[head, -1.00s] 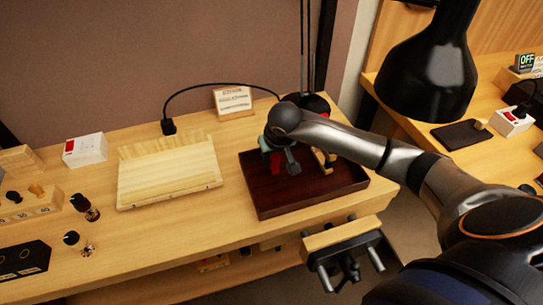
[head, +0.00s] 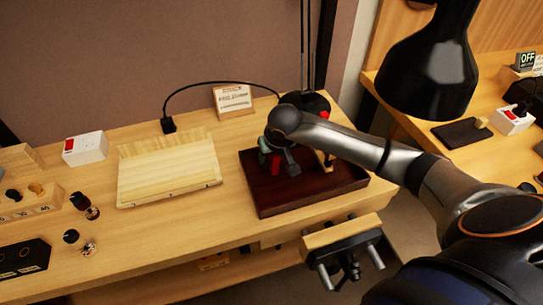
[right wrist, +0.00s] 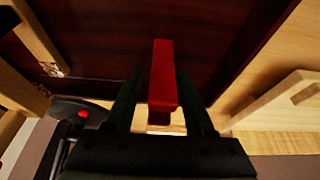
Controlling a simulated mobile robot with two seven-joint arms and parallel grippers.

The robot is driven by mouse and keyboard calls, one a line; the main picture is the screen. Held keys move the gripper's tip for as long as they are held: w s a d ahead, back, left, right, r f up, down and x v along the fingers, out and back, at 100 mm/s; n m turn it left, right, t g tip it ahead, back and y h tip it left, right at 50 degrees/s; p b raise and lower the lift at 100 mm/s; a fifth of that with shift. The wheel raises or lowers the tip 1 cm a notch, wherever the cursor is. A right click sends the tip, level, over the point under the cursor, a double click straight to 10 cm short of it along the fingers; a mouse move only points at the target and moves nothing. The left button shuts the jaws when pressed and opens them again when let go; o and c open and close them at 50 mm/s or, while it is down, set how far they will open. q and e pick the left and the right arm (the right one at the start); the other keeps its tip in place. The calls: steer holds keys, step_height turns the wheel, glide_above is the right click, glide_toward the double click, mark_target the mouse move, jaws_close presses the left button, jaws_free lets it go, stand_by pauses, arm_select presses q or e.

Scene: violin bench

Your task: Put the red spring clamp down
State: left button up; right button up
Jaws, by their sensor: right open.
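The red spring clamp (right wrist: 163,75) lies between the two dark fingers of my right gripper (right wrist: 160,88) in the right wrist view, over the dark tray floor. The fingers stand apart, with narrow gaps beside the clamp. In the head view my right gripper (head: 280,157) is low over the left part of the dark wooden tray (head: 320,199). Bits of red show beside it, and much of the clamp is hidden by the gripper there. Whether the clamp rests fully on the tray floor is hard to tell. My left gripper is not in view.
A wooden-handled tool (head: 325,160) is in the tray, right of the gripper. A pale wooden board (head: 170,172) lies left of the tray. A vise (head: 342,243) juts from the bench front. A black lamp (head: 430,75) hangs at upper right. The tray's right part is clear.

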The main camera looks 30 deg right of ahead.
mark_target(275, 165)
steer(key=shift+r, duration=0.3)
steer(key=v, duration=0.7)
steer(key=shift+s+r, duration=0.1)
steer(key=shift+s, duration=0.05)
